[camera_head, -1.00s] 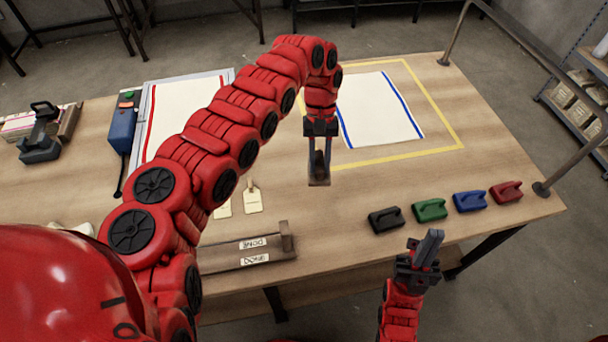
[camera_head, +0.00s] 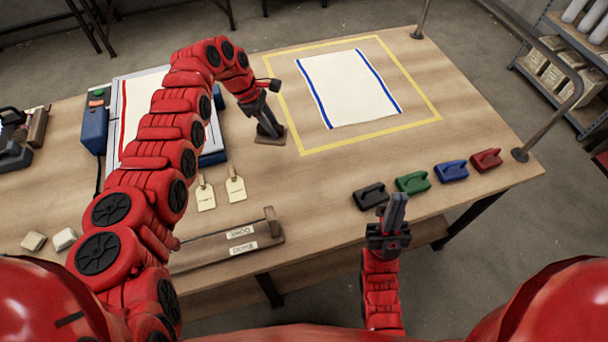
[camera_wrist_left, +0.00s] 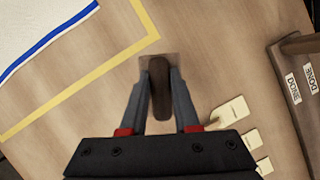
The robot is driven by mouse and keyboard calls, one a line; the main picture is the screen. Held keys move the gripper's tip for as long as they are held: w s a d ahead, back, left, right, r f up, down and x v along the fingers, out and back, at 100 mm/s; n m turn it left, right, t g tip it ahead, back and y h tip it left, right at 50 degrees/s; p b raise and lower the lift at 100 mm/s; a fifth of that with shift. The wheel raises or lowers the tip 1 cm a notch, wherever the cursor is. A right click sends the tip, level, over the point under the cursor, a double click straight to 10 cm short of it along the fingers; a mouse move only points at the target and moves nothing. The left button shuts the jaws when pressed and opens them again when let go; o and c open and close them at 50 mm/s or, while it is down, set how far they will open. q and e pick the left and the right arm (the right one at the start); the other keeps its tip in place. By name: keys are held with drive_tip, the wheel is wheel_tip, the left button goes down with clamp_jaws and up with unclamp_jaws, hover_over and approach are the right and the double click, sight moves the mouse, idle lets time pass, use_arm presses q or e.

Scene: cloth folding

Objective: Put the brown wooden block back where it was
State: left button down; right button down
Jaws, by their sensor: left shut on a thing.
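The brown wooden block (camera_head: 271,139) has a flat base and an upright dark grip. My left gripper (camera_head: 268,128) is shut on that grip, just left of the yellow taped outline (camera_head: 301,153). In the left wrist view the grip (camera_wrist_left: 160,92) stands between the two fingers, with part of the flat base showing beyond it. Whether the base touches the table cannot be told. My right gripper (camera_head: 395,212) hangs at the table's front edge by the black block, with nothing seen in it; its finger gap is unclear.
A cream cloth with blue edges (camera_head: 348,88) lies inside the outline. Black (camera_head: 371,196), green (camera_head: 413,182), blue (camera_head: 451,171) and red (camera_head: 487,160) handled blocks line the front right. Tags (camera_head: 236,186) and a labelled wooden tray (camera_head: 272,228) are nearer.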

use_arm(q)
drive_tip(key=n, duration=0.1)
drive_tip(key=w+a+f+n+t, duration=0.1)
drive_tip(key=a+n, duration=0.1)
drive_tip(key=shift+w+a+f+n+t, duration=0.25)
drive_tip(key=shift+w+f+n+t, duration=0.05)
drive_tip(key=shift+w+n, duration=0.1)
drive_tip(key=shift+a+f+n, duration=0.1)
drive_tip(key=shift+a+n, duration=0.25)
drive_tip(key=shift+n, duration=0.25)
drive_tip(key=s+d+p, duration=0.2)
drive_tip(key=s+d, duration=0.1)
drive_tip(key=d, duration=0.1)
drive_tip(key=s+d+f+p, duration=0.1)
drive_tip(key=s+d+p, duration=0.1)
drive_tip(key=s+d, duration=0.1)
drive_tip(key=s+d+p, duration=0.2)
drive_tip(key=s+d, duration=0.2)
drive_tip(key=d, duration=0.1)
drive_tip(key=shift+f, duration=0.2)
wheel_tip(320, 180, down, 3)
drive_tip(key=p, duration=0.2)
drive_tip(key=shift+d+p, duration=0.1)
drive_tip(key=shift+p, duration=0.2)
drive_tip(key=shift+f, duration=0.35)
drive_tip(key=shift+f, duration=0.1)
drive_tip(key=c, duration=0.6)
unclamp_jaws()
drive_tip(key=shift+c, duration=0.2)
